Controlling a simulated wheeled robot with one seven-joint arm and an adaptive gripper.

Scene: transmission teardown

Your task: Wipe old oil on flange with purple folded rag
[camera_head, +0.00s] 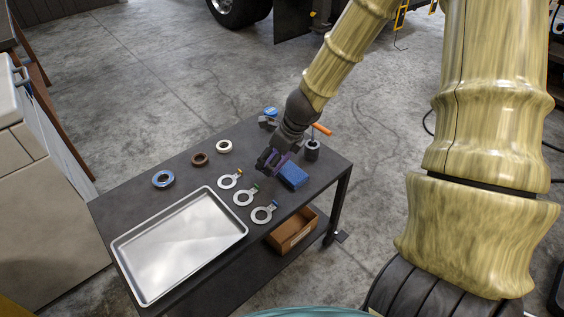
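Three grey flanges lie in a slanting row: one with an orange-brown tab (227,183), one with a green tab (240,199) and one with a blue tab (260,217). No oil can be made out on them at this size.
A blue block (293,175) sits right of my gripper. A dark cup (312,152) and an orange-handled tool (321,129) stand behind it. Blue (162,179), brown (199,159) and cream (223,147) rings lie left. A metal tray (123,253) fills the front left. An open box (298,237) sits below.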

